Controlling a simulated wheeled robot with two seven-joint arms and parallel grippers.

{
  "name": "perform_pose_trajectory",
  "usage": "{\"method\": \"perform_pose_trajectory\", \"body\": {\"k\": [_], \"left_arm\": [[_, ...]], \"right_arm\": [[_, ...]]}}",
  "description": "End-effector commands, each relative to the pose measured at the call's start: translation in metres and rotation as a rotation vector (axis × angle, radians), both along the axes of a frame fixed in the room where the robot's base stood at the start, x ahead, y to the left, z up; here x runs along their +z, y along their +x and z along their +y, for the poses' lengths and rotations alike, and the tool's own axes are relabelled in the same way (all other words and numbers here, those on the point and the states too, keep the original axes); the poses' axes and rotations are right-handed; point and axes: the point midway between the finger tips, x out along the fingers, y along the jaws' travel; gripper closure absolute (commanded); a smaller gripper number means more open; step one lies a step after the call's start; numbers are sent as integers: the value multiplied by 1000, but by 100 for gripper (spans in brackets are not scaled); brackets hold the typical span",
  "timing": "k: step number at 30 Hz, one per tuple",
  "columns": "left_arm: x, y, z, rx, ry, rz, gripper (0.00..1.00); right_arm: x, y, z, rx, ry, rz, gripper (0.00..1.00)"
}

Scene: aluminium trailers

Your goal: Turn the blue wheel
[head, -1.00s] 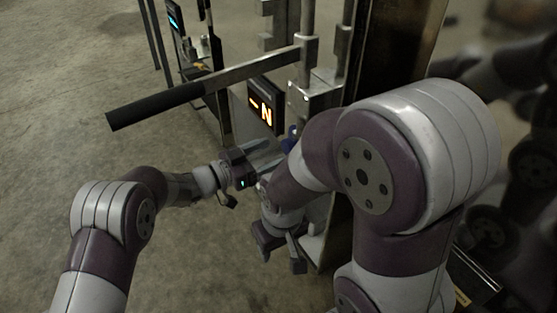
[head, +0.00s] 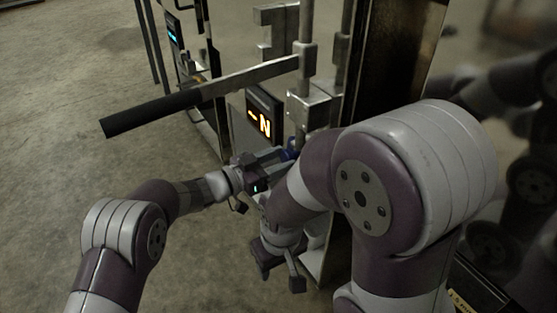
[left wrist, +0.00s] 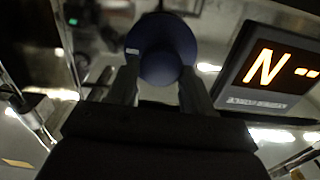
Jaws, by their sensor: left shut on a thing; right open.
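The blue wheel (left wrist: 162,50) is a round, dark blue knob at the upper middle of the left wrist view. In the head view only a small blue part of it (head: 292,146) shows, beside my right arm. My left gripper (head: 284,152) reaches it from the left. In the left wrist view the two fingers of my left gripper (left wrist: 157,82) are on either side of the wheel's near part, shut on it. My right gripper (head: 280,272) hangs lower, open and empty, with its fingers pointing down.
A lit display (head: 264,114) reading "N" with a dash is just above the wheel. A long lever with a black grip (head: 150,114) sticks out to the left above my left arm. A metal post (head: 395,60) stands behind my right arm. The concrete floor at left is clear.

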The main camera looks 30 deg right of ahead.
Motion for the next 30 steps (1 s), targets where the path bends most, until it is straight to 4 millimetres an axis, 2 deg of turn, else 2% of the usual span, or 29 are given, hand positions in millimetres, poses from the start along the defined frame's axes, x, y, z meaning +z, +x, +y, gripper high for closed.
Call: {"method": "perform_pose_trajectory", "body": {"k": [8,18,30], "left_arm": [[1,-1,0,-1,13,-153,80],[-1,-2,0,-1,38,-469,80],[-4,-4,0,-1,69,-847,80]], "right_arm": [[8,0,0,0,0,0,47],[14,0,0,0,0,0,47],[11,0,0,0,0,0,47]]}}
